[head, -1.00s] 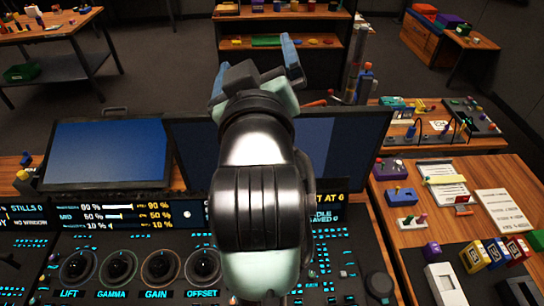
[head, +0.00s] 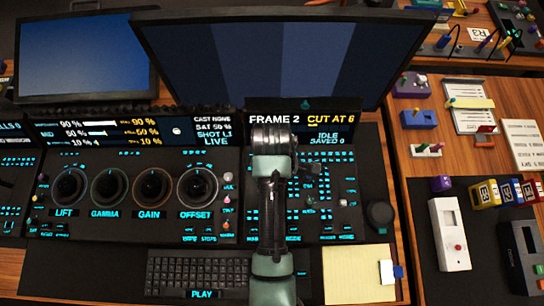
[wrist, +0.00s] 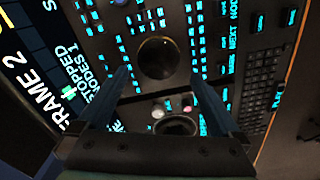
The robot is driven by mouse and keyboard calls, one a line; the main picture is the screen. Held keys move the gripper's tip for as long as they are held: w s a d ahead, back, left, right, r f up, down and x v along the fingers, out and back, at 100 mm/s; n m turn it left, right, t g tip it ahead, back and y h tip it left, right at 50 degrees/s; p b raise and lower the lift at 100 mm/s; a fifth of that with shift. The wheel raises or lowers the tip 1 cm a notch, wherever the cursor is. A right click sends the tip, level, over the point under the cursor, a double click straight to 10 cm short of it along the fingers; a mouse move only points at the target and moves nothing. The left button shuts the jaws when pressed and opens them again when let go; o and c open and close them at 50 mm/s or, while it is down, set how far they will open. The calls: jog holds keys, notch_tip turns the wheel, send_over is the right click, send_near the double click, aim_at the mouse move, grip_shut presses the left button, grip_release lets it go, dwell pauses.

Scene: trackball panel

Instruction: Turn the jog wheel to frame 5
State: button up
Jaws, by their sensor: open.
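A dark round wheel (wrist: 158,57), which looks like the jog wheel, sits among lit cyan buttons on the console in the wrist view. In the head view my arm covers that part of the panel. The display (head: 300,118) reads FRAME 2 and CUT AT 6; FRAME 2 (wrist: 20,95) also shows in the wrist view, with STOPPED below it. My gripper (wrist: 160,74) is open and empty, its two fingers apart and pointing toward the wheel's two sides. I cannot tell its height above the panel.
Ringed dials including OFFSET (head: 198,186) lie left of my arm. A keyboard (head: 197,272) and yellow notepad (head: 350,275) lie in front. A dark round knob (head: 379,215) stands at the right edge. A large monitor (head: 280,60) rises behind the console.

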notch_tip(320, 180, down, 7)
dwell(0.3)
jog(key=c, duration=1)
jog(key=shift+c, duration=0.2)
